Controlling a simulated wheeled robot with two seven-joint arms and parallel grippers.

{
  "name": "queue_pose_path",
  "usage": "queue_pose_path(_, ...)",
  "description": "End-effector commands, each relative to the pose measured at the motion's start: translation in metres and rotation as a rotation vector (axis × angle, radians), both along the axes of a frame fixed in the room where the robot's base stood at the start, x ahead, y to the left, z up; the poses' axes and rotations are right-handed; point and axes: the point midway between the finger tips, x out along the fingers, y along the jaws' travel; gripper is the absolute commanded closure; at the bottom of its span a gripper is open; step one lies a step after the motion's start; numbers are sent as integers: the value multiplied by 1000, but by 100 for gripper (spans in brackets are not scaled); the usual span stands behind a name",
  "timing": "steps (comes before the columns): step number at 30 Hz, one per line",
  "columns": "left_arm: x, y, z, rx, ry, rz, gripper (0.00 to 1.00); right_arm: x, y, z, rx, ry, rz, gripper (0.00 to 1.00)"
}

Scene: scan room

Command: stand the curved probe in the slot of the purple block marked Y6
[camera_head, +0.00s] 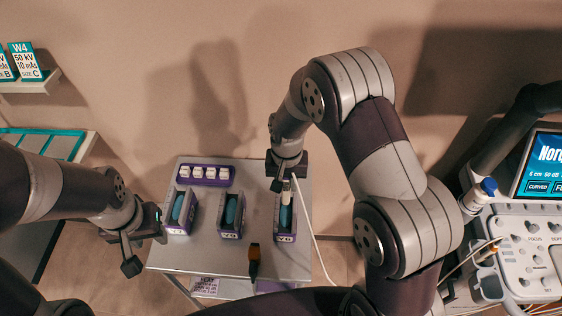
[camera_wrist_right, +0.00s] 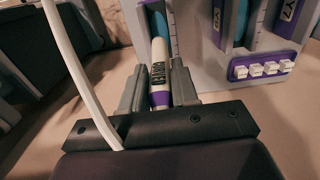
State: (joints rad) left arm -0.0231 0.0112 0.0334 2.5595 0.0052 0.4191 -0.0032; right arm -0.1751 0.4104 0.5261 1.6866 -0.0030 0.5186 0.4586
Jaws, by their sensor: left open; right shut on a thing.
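My right gripper (camera_head: 285,172) is shut on the curved probe (camera_head: 286,192), a pale stick with a white cable. In the right wrist view the probe (camera_wrist_right: 160,72) shows a dark label and a purple band between the fingers (camera_wrist_right: 158,90). Its far end points at the rightmost purple block (camera_head: 285,238), which has a teal-lined slot. I cannot tell whether the tip is inside the slot. Two similar purple blocks stand to the left, one in the middle (camera_head: 230,234) and one further left (camera_head: 178,229). My left gripper (camera_head: 143,247) is open and empty, left of the table.
A purple tray of white cubes (camera_head: 204,184) lies at the back of the grey table (camera_head: 205,258). A dark and orange thing (camera_head: 254,262) is at its front. The white cable (camera_head: 316,245) hangs down right. A console with a screen (camera_head: 540,165) stands at right.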

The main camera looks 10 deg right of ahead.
Motion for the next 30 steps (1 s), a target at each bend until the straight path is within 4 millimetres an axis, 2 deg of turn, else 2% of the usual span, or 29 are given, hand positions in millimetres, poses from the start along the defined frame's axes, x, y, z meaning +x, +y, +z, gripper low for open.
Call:
queue_pose_path(8, 0, 0, -11, 0, 0, 0, 57, 0, 0, -12, 0, 0, 1, 100)
queue_pose_path(21, 0, 0, -48, 0, 0, 0, 57, 0, 0, -53, 0, -1, 1, 100)
queue_pose_path(30, 0, 0, -59, 0, 0, 0, 57, 0, 0, -76, 0, -1, 1, 100)
